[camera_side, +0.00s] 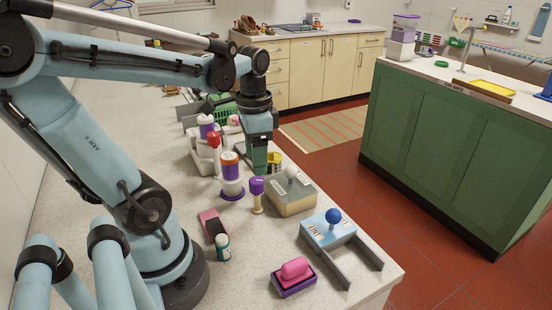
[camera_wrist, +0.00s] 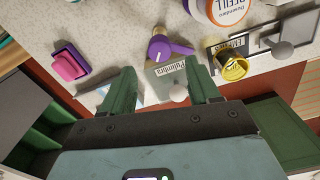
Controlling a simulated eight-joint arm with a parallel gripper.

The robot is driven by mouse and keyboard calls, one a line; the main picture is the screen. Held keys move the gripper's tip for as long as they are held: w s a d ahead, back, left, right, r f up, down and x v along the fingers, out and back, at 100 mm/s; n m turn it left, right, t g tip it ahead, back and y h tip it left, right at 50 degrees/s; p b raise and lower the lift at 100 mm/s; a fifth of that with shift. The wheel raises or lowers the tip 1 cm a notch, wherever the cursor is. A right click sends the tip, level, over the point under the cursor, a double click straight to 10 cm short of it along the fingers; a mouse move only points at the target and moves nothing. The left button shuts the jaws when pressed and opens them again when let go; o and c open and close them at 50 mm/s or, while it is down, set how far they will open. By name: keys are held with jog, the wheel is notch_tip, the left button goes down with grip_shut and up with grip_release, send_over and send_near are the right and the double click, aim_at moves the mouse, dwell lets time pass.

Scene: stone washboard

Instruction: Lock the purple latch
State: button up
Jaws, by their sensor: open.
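A purple piece (camera_side: 257,186) with a rounded head stands on a short tan post on the counter; it looks like the latch. In the wrist view the purple piece (camera_wrist: 170,48) has a white mark on its head and lies just beyond my fingertips, roughly between them in the picture. My gripper (camera_side: 260,155) points down behind it in the side view, beside the beige box. In the wrist view my gripper (camera_wrist: 162,84) has its green fingers apart with nothing held between them. The purple piece's lock position cannot be told.
A beige box (camera_side: 292,190) with a pale knob is right of the purple piece; a blue box (camera_side: 328,229) with a blue knob stands nearer the edge. An orange-and-white bottle (camera_side: 231,173) stands close at left. Pink soap (camera_side: 295,269) sits in a purple dish in front.

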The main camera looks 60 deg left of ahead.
aim_at(257, 181)
jog(key=shift+f, duration=3.25)
jog(key=c, duration=1)
jog(key=shift+c, duration=0.2)
jog(key=shift+m, duration=0.4)
jog(key=m, duration=0.4)
jog(key=shift+d+m, duration=0.1)
jog(key=shift+m, duration=0.2)
jog(key=m, duration=0.5)
